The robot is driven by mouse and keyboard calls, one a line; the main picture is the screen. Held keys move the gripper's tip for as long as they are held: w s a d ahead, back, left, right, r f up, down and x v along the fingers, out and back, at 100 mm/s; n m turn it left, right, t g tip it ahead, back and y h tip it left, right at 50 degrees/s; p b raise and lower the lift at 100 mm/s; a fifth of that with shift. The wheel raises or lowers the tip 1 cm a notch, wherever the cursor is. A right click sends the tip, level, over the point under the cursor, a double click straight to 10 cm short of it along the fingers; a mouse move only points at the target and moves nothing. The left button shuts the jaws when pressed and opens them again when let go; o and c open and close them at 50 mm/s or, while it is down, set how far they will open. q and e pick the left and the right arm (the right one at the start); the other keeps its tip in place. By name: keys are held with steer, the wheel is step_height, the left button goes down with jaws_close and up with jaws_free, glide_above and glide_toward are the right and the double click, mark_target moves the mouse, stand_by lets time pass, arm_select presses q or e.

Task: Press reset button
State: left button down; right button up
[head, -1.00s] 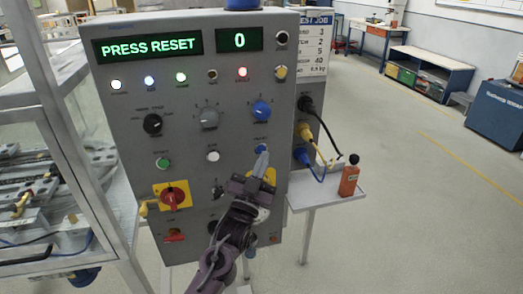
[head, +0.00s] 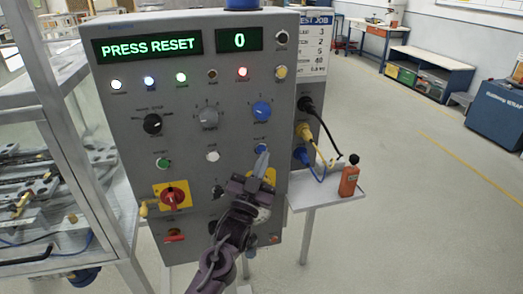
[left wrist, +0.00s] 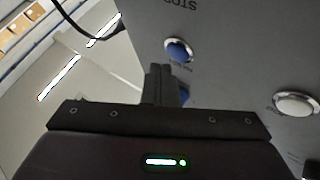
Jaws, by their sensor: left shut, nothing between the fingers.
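The grey control panel (head: 232,128) stands in front of me; its left display (head: 148,46) reads "PRESS RESET" and its right display (head: 239,40) reads "0". A blue button (head: 262,148) shows just above my fingertips, partly hidden by them; its label is too small to read. My left gripper (head: 262,161) is shut and empty, its fingers pointing up at the panel just below this button. In the left wrist view, the blue button (left wrist: 178,49) in its silver ring lies just beyond the closed fingertips. I cannot tell whether they touch the panel. My right gripper is out of view.
Close by are a white button (head: 212,156), a green button (head: 162,163), a blue knob (head: 261,111) and a red-yellow switch (head: 174,195). Cables plug into the panel's right side, above a small shelf (head: 325,195) with an orange bottle (head: 349,180). A glass-sided frame stands left.

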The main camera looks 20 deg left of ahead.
arm_select(q)
steer(key=shift+w+a, duration=0.1)
steer(key=shift+w, duration=0.05)
steer(key=shift+w+a, duration=0.15)
steer(key=shift+w, duration=0.1)
steer(key=shift+w+a, duration=0.25)
steer(key=shift+w, duration=0.05)
stand_by(0.7)
steer(key=shift+s+d, duration=0.1)
steer(key=shift+s, duration=0.05)
steer(key=shift+s+d, duration=0.35)
steer(key=shift+s, duration=0.25)
steer(key=s+d+p, duration=0.1)
steer(key=s, duration=0.1)
steer(key=s+d+p, duration=0.1)
steer(key=s, duration=0.1)
steer(key=shift+d, duration=0.4)
